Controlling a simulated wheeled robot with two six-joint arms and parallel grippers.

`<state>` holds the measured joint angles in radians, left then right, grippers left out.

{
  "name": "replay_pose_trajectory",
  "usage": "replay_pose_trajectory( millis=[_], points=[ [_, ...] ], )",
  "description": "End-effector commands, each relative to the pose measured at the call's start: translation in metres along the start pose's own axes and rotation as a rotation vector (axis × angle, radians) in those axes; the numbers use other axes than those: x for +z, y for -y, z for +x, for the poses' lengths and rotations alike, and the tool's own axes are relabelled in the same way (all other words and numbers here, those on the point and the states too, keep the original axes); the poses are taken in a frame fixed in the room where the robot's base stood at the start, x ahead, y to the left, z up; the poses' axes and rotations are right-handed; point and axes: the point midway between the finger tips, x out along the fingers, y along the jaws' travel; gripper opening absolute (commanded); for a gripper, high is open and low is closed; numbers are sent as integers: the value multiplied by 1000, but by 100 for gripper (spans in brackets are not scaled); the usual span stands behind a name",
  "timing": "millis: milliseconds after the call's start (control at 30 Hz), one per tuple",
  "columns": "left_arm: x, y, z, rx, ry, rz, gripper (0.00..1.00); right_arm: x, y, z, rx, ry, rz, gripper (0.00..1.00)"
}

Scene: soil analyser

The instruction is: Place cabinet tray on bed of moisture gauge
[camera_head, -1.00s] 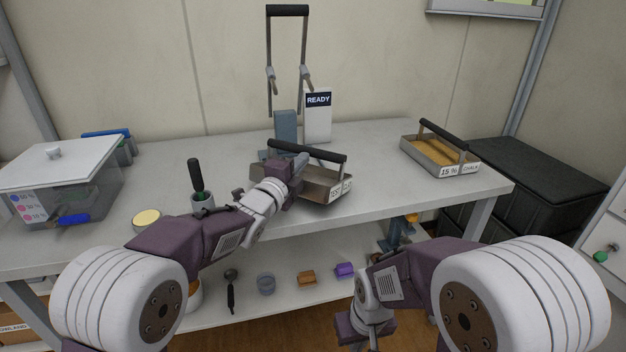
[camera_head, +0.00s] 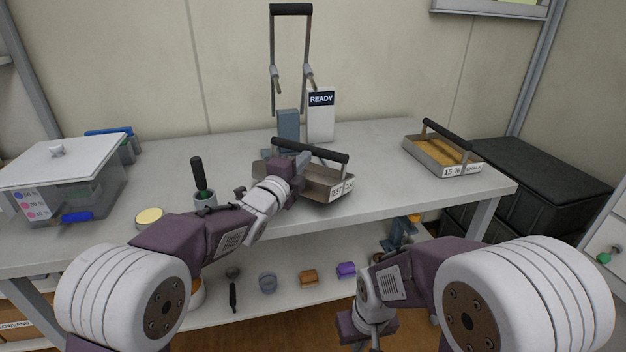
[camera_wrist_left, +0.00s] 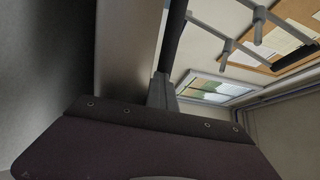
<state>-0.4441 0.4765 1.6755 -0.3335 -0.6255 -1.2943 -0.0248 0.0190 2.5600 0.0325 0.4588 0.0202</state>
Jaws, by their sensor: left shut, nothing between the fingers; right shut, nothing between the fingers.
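A metal tray (camera_head: 323,183) with a black bar handle and a label starting "TEST" is at the middle of the bench, in front of the moisture gauge (camera_head: 289,128) with its "READY" panel and tall lever. I cannot tell whether it rests on the gauge's bed. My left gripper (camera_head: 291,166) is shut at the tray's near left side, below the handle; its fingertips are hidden. The left wrist view shows the black handle (camera_wrist_left: 172,40) close by. My right gripper (camera_head: 352,328) is shut and low, in front of the lower shelf. A second tray (camera_head: 430,158), labelled "15 % CHALK", holds yellowish material.
A lidded clear box (camera_head: 60,180) stands at the bench's left. A black-handled tool in a cup (camera_head: 203,198) and a round yellow-topped tin (camera_head: 149,218) are nearby. Small items lie on the lower shelf (camera_head: 260,305). Black crates (camera_head: 520,180) stand right. Bench between the trays is clear.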

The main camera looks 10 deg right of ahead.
Motion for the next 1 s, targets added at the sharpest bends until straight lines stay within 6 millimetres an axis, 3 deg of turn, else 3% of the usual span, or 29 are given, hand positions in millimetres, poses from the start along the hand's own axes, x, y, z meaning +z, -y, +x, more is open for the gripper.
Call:
replay_pose_trajectory(
  millis=[33, 67, 600, 800, 1000],
  points=[
    [1, -16, -1, 32, 4, -5, 0, 0, 0, 1, 0, 0, 0, 0],
    [1, -16, -3, 32, 4, -5, 0, 0, 0, 1, 0, 0, 0, 0],
    [-1, 6, -92, -8, 1, 3, 0, 0, 0, -5, 0, 0, 0, 0],
    [-2, 9, -105, -16, 1, 3, 0, -1, 0, -6, 0, 0, 0, 0],
    [-1, 9, -106, -18, 3, 3, 0, 0, 0, -6, 0, 0, 0, 0]
  ],
)
